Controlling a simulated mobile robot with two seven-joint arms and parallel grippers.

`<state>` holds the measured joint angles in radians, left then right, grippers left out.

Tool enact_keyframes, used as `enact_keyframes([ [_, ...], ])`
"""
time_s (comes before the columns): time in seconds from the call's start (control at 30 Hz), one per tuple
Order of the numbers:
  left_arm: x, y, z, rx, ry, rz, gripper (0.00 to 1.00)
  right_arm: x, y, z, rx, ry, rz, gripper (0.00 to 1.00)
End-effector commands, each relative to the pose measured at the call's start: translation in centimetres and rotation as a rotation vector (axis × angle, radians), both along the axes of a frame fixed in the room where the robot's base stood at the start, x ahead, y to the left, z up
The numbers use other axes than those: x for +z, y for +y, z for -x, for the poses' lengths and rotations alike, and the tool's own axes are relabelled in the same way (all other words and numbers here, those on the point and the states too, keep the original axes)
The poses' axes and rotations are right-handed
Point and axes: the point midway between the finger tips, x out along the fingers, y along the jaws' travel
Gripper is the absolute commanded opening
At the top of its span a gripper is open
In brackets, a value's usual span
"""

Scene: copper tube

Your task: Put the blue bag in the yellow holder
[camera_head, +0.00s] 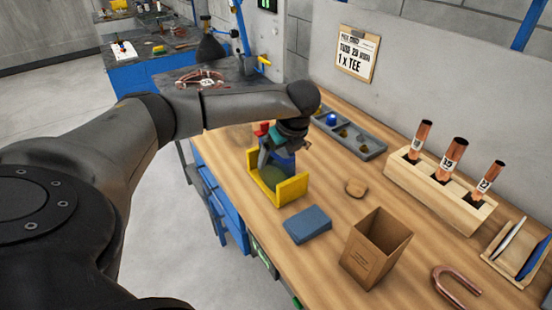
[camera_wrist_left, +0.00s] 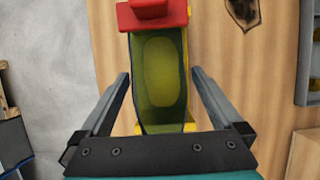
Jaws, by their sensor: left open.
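The yellow holder (camera_head: 293,190) stands on the wooden bench near its left edge; its yellow edges also show in the left wrist view (camera_wrist_left: 190,127). A bag-like thing with blue sides, an olive-green face (camera_head: 262,176) and a red top stands in the holder, partly hidden by my gripper. In the left wrist view the bag (camera_wrist_left: 160,75) lies between my fingers, with gaps on both sides. My left gripper (camera_head: 277,152) is open, pointing down over it. My right gripper is out of view.
A flat blue block (camera_head: 307,224) lies in front of the holder. An open cardboard box (camera_head: 376,247), a round wooden piece (camera_head: 356,187), a grey tray (camera_head: 350,137), a rack of copper tubes (camera_head: 440,184) and a bent copper tube (camera_head: 456,287) are to the right.

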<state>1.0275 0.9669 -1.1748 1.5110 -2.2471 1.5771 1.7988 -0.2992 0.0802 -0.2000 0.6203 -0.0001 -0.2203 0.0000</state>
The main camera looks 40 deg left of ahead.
Motion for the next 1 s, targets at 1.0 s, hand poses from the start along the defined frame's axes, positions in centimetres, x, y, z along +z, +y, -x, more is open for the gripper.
enact_keyframes([
  [1.0, 8.9, -3.5, 1.0, 0.0, -0.001, 0.0, 1.0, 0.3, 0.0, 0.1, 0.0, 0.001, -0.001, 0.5],
])
